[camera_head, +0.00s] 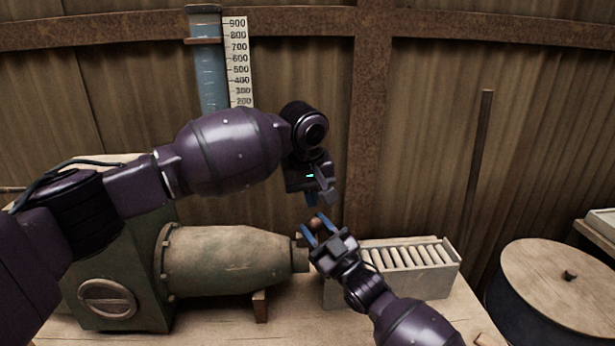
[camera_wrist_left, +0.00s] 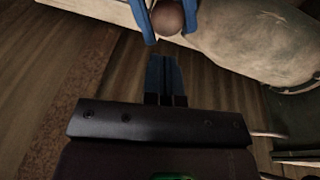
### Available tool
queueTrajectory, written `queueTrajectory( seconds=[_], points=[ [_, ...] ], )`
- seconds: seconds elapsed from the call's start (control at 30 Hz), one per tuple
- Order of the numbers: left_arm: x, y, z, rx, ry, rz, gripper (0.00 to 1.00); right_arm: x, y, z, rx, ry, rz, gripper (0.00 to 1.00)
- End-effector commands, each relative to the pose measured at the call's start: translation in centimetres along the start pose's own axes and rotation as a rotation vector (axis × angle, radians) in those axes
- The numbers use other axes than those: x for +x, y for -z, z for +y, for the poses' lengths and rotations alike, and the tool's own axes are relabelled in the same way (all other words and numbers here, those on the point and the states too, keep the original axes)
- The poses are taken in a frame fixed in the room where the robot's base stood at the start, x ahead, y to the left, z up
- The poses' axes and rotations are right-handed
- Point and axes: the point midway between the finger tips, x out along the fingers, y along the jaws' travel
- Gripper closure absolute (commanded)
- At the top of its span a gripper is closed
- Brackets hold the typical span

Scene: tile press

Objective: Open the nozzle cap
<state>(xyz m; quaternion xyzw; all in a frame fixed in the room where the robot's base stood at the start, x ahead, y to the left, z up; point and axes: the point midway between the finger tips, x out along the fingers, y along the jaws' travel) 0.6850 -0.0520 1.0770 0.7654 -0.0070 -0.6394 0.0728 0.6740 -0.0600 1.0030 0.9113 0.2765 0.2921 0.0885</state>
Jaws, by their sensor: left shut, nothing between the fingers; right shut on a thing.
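The green-grey press (camera_head: 120,275) stands on the bench at the left, its tapered barrel (camera_head: 225,258) pointing right to a narrow nozzle end (camera_head: 299,256). A round brown knob (camera_head: 316,223) shows by the nozzle end, and also at the top of the left wrist view (camera_wrist_left: 167,17). My right gripper (camera_head: 315,227) has its blue fingers on either side of this knob and is shut on it. The nozzle cap itself is mostly hidden behind my right gripper. My left gripper (camera_head: 311,198) is shut and empty just above the knob; its fingers show together in the left wrist view (camera_wrist_left: 166,76).
A pale slatted tray (camera_head: 432,283) stands on the bench right of the nozzle, behind my right gripper. A blue tube (camera_head: 209,75) with a numbered scale (camera_head: 238,60) is on the back wall. A round wooden-topped drum (camera_head: 560,275) stands at the right.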

Motion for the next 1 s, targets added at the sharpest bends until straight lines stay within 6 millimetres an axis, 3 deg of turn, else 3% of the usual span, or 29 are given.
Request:
queueTrajectory(
  seconds=[0.2,0.63,1.0],
  points=[
    [1.1,-1.1,-0.1,-0.001,0.001,0.001,1.00,0.0,0.0,0.0,0.000,0.000,-0.001,1.00],
    [1.4,-1.4,0.0,-0.001,0.000,0.000,1.00,0.0,0.0,0.0,0.000,0.000,-0.001,1.00],
    [2.4,-2.9,-0.2,0.000,0.003,-0.005,1.00,0.0,0.0,0.0,0.000,-0.001,0.000,1.00]
  ],
)
